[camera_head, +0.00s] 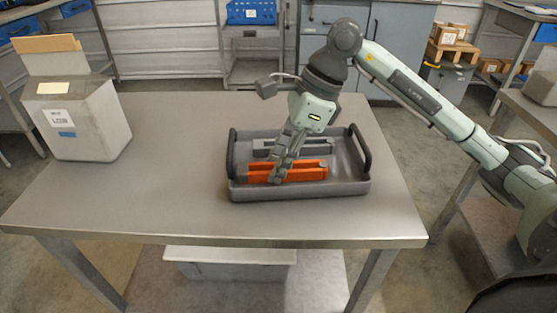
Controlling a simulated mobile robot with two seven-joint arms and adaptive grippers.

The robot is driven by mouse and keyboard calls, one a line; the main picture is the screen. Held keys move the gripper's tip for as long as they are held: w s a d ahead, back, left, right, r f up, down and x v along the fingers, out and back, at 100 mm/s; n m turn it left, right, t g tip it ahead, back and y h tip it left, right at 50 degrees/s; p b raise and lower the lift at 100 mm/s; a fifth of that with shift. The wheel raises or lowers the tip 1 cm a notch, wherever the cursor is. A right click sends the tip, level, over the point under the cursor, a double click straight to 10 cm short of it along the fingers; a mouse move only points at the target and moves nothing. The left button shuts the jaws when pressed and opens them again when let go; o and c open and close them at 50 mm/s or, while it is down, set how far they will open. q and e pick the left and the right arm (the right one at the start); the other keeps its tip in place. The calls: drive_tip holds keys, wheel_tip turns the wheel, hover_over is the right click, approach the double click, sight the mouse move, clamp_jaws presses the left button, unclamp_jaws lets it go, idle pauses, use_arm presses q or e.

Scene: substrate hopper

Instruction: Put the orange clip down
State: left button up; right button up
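The orange clip (306,174) lies lengthwise, left to right, in the front part of the grey tray (300,190). It looks like two long orange bars. My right gripper (279,174) points down into the tray, and its fingertips overlap the left half of the clip. The fingers hide part of the clip, and I cannot tell whether they grip it or only stand around it. I also cannot tell whether the clip touches the tray floor. My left gripper is not in view.
A grey clip-like piece (315,145) lies behind the orange one in the tray. The tray has a raised dark handle at each end. A light hopper bin (88,122) stands at the table's left. The table (170,190) is clear between bin and tray.

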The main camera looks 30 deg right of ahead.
drive_tip(key=o, duration=0.3)
drive_tip(key=shift+r, duration=0.25)
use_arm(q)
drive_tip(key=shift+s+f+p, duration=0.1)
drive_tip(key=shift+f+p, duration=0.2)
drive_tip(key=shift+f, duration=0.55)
use_arm(e)
drive_tip(key=shift+v, duration=5.85)
